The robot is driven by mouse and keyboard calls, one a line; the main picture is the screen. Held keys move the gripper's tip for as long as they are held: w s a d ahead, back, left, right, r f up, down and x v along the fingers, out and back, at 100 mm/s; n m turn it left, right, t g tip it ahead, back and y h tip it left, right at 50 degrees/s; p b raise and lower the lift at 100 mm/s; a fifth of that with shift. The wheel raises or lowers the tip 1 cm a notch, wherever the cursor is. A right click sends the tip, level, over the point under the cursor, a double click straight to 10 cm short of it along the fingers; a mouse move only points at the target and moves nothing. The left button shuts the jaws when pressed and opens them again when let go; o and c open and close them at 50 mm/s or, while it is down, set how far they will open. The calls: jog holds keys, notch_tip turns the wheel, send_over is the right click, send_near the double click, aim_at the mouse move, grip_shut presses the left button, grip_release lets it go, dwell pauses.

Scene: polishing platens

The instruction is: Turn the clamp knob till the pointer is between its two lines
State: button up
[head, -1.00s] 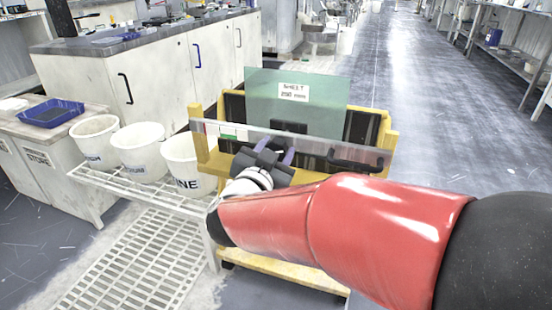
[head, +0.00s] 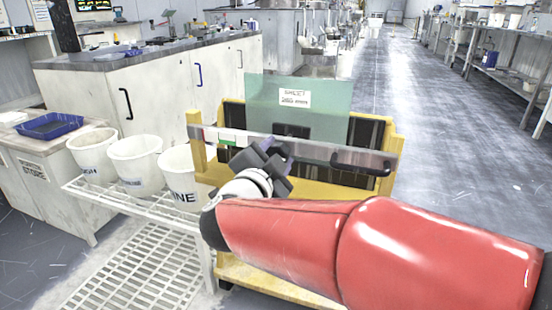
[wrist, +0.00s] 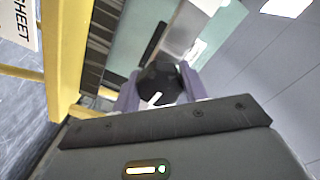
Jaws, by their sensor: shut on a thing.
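The clamp knob (wrist: 158,78) is black and lobed, with a short white mark on its near side, in the middle of the wrist view. My gripper (wrist: 160,90) has its two purple fingers on either side of the knob and is shut on it. A small white and green strip (head: 226,137) shows on the bar's left part. I cannot make out the pointer or its two lines clearly.
A green sheet (head: 325,97) with a white label stands upright in the yellow frame (head: 197,145) behind the bar. A black handle (head: 362,160) is to the right of my gripper. White buckets (head: 135,162) stand on a rack to the left. The aisle at right is clear.

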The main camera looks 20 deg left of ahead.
dwell(0.3)
jog(key=o, duration=1)
jog(key=shift+c, duration=0.2)
jog(key=s, duration=0.7)
jog(key=shift+s+a+p, duration=0.3)
jog(key=shift+s+p, duration=0.1)
